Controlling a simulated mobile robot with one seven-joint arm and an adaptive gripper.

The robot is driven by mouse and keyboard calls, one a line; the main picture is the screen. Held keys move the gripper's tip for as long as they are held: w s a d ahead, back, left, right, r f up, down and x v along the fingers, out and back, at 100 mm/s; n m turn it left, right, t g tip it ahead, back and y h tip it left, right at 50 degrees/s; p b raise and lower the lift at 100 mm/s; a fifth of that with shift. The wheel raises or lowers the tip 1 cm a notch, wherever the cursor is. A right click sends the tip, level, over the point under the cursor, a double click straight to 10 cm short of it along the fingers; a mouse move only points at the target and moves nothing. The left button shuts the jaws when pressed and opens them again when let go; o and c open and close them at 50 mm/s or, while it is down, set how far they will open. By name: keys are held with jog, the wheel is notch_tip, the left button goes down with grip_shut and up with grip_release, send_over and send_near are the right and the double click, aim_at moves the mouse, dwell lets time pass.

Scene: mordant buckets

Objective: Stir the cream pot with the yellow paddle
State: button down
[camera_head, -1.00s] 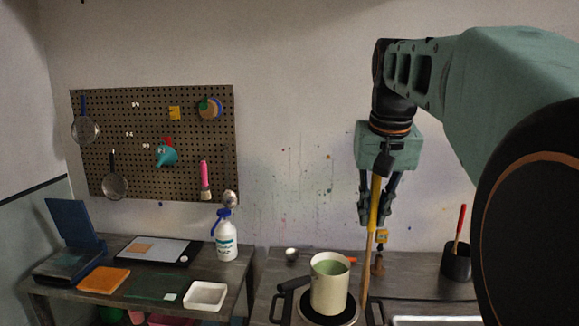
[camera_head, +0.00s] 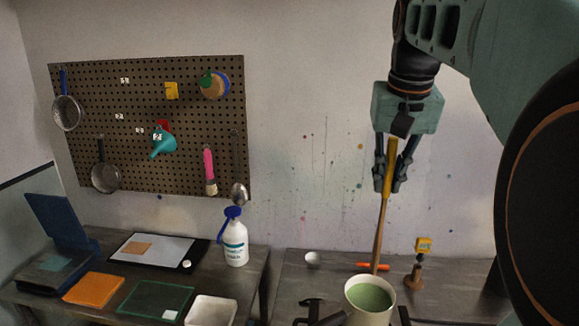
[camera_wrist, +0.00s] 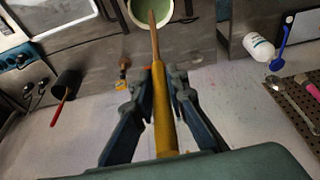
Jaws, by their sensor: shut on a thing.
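The cream pot (camera_head: 357,316) stands at the bottom of the head view, with green liquid (camera_head: 369,297) inside. It also shows at the top of the wrist view (camera_wrist: 134,22). My gripper (camera_head: 389,186) is above and behind the pot in the head view, shut on the yellow handle of the paddle (camera_head: 391,165). The paddle hangs nearly upright, its brown lower end just above the pot's far rim in the head view. In the wrist view its tip overlaps the green liquid; I cannot tell whether they touch.
A yellow-topped brown stand (camera_head: 416,277) is right of the pot. A white spray bottle (camera_head: 235,244) stands on the left table. A dark cup with a red stick (camera_wrist: 67,83) shows in the wrist view.

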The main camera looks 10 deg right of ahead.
aim_at(381, 233)
jog(key=shift+s+f+b, duration=0.2)
jog(key=shift+f+b, duration=0.5)
jog(key=shift+f, duration=0.05)
notch_tip(381, 233, down, 11)
jog(key=b, duration=0.9)
jog(key=shift+w+f, duration=0.1)
jog(key=shift+f, duration=0.1)
